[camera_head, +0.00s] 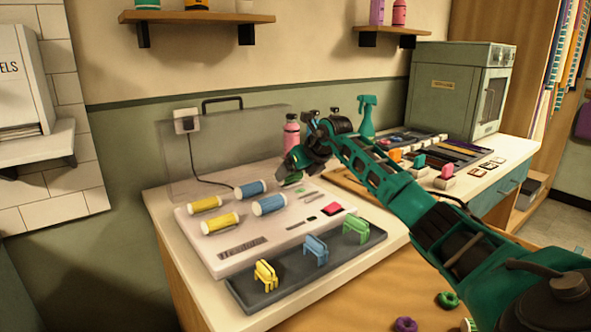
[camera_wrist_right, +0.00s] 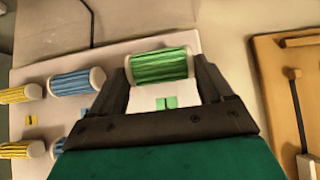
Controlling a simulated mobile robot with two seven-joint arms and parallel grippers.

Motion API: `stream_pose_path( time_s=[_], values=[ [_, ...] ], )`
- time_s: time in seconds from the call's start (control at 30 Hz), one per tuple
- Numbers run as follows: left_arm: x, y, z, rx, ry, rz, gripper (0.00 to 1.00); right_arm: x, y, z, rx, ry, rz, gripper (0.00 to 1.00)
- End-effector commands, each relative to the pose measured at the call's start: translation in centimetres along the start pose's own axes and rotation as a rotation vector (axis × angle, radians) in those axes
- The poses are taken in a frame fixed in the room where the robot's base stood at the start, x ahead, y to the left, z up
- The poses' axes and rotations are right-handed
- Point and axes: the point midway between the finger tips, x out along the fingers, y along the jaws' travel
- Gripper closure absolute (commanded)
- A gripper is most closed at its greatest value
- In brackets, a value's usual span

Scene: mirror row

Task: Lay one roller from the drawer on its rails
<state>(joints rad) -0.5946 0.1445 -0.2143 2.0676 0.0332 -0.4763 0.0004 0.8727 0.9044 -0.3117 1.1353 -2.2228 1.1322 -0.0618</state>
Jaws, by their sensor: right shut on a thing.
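My right gripper (camera_head: 297,163) is shut on a green roller (camera_wrist_right: 160,66) with pale ends, held crosswise between its fingers in the right wrist view. In the head view the green roller (camera_head: 292,179) shows only partly below the gripper, at the back right of the white heater base (camera_head: 222,260). Whether it touches the base or hangs just above it, I cannot tell. A green mark (camera_wrist_right: 166,103) shows on the base near the roller. Two blue rollers (camera_head: 250,189) and two yellow rollers (camera_head: 220,223) lie on the base to the left. My left gripper is not in view.
A dark tray (camera_head: 335,263) with yellow, blue and green clips lies in front of the base. A clear raised lid (camera_head: 215,140) stands behind it. A pink bottle (camera_head: 291,135) stands close behind my gripper. A wooden board (camera_wrist_right: 275,75) lies to the right.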

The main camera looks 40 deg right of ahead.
Motion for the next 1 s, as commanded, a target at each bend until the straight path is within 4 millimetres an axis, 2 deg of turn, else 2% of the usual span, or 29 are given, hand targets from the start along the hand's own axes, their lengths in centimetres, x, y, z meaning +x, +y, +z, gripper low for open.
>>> stream_pose_path(
  time_s=[0.87, 0.9, 1.0],
  values=[
    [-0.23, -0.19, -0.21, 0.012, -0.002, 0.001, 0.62, 0.22, 0.01, -0.20, 0.000, 0.000, 0.000, 0.51],
    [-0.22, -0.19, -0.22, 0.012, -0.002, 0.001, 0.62, 0.21, 0.02, -0.20, 0.000, 0.000, 0.000, 0.19],
    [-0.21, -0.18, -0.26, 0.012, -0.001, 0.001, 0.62, 0.21, 0.02, -0.19, 0.000, 0.000, 0.000, 0.09]
  ],
)
